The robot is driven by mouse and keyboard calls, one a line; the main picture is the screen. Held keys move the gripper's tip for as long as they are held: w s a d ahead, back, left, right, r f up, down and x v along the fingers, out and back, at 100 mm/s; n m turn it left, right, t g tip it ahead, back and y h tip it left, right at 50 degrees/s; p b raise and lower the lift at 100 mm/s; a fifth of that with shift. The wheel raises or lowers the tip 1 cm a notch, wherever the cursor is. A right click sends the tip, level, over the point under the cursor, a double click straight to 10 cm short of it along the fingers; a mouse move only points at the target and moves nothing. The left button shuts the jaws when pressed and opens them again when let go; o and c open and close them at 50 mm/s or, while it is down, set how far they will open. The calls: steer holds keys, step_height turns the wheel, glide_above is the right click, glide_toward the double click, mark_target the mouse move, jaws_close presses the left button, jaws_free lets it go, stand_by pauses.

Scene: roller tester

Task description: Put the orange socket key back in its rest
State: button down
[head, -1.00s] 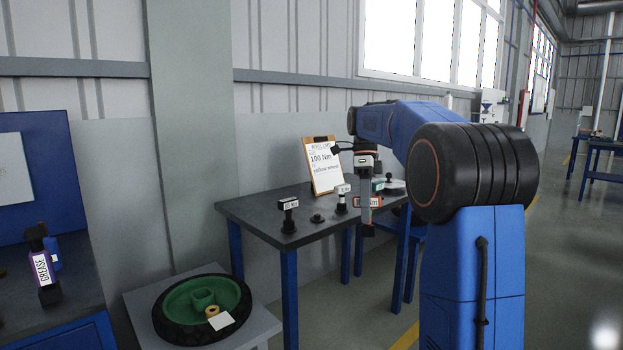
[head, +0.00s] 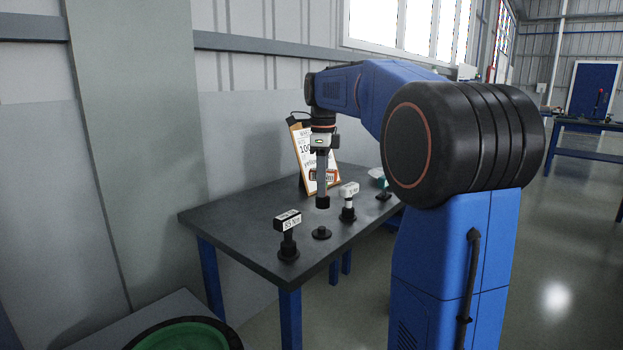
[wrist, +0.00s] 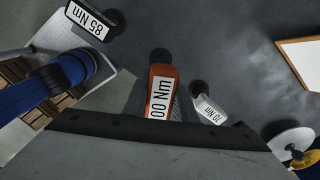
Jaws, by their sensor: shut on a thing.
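The orange socket key (head: 331,175) is held in my gripper (head: 322,188), its labelled head partly hidden behind the finger. In the wrist view the orange key (wrist: 161,88) shows its white label, reading "00 Nm" with the start cut off. The empty round black rest (head: 321,233) is on the dark table (head: 240,222), between two other keys. My gripper points down and appears above this rest, with a visible gap.
A black key labelled 85 Nm (head: 288,240) stands left of the rest, and a white key (head: 348,200) stands to its right. A clipboard (head: 302,155) stands behind. A small black item (head: 384,196) lies farther right.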

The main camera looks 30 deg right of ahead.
mark_target(322, 201)
steer(key=shift+w, duration=0.1)
stand_by(0.3)
steer(key=shift+r, duration=0.2)
steer(key=shift+f, duration=2.95)
steer(key=shift+f, duration=1.4)
steer(key=c, duration=1.4)
jaws_free()
